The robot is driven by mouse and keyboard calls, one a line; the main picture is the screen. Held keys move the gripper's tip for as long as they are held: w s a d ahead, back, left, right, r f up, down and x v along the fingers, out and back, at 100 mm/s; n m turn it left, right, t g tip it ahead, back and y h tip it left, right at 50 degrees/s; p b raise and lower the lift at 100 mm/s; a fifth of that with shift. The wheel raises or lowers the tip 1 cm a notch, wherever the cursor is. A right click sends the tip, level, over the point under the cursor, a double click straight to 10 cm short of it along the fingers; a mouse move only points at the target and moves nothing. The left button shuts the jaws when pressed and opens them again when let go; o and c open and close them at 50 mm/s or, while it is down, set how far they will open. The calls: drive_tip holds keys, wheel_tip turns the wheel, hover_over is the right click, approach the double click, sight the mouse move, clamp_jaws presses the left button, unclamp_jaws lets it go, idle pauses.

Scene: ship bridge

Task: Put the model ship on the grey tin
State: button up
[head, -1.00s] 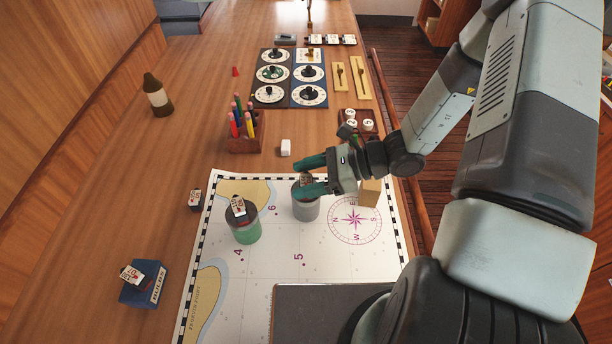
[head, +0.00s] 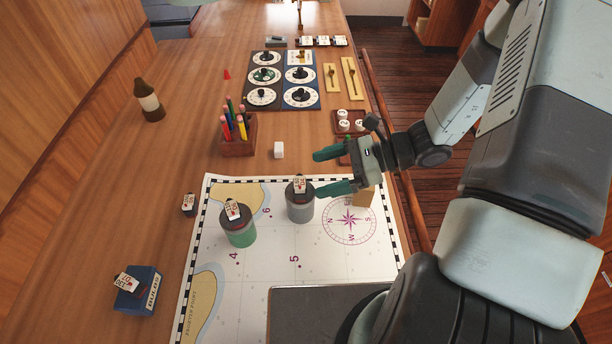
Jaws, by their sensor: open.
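The grey tin (head: 300,208) stands upright on the chart. A small piece that looks like the model ship (head: 300,185), white and red above a dark base, rests on its top. My gripper (head: 322,173) is open and empty, just right of the grey tin and the piece, its fingers spread and pointing left. The lower finger looks close to the tin; I cannot tell whether it touches. Similar pieces sit on the green tin (head: 239,232), on a blue box (head: 147,291) and on the table at left (head: 189,204).
A wooden block (head: 364,197) stands behind my gripper on the chart (head: 330,265). The table's left side is mostly clear.

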drive_tip(key=v, duration=0.5)
drive_tip(key=shift+d+r, duration=0.1)
drive_tip(key=shift+d, duration=0.25)
